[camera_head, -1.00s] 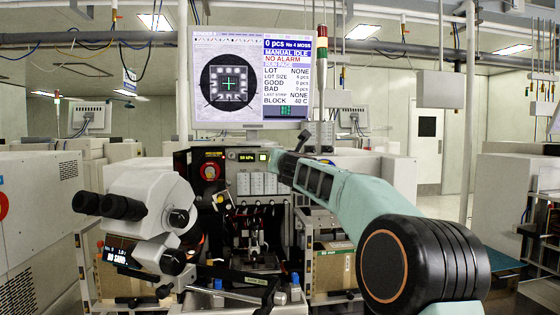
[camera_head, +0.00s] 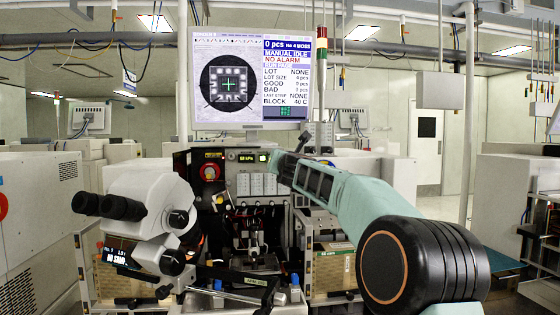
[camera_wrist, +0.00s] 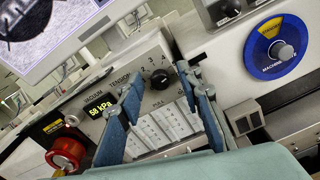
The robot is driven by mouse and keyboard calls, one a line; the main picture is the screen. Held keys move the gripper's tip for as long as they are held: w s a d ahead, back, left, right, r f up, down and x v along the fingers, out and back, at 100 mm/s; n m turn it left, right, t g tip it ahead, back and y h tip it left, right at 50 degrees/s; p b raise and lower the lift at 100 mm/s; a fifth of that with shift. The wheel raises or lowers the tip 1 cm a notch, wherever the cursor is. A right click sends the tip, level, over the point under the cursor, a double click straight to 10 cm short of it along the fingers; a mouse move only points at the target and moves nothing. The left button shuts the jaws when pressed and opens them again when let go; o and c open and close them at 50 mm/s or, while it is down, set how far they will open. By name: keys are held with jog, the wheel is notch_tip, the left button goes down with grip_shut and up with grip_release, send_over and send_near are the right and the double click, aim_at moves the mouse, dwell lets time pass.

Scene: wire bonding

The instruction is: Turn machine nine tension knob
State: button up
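The tension knob (camera_wrist: 163,78) is a small black dial on the grey front panel, beside the word TENSION and a number scale, in the wrist view. My gripper (camera_wrist: 160,76) is open, with one blue finger on each side of the knob in the picture. I cannot tell whether the fingers reach the knob's depth or touch it. In the head view the panel (camera_head: 243,157) stands under the monitor. My gripper's end there is small and partly hidden by my arm, and the tension knob cannot be made out.
A red knob (camera_wrist: 68,153) sits lower left on the panel, near a yellow 58 kPa display (camera_wrist: 101,113). A blue round plate with a grey knob (camera_wrist: 282,50) is at the right. The monitor (camera_head: 253,80) stands above the panel; a microscope (camera_head: 145,220) is in front at left.

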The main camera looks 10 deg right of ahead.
jog(key=shift+s, duration=0.1)
jog(key=s, duration=1.1)
jog(key=shift+s, duration=0.4)
dwell(0.3)
jog(key=shift+a, duration=0.1)
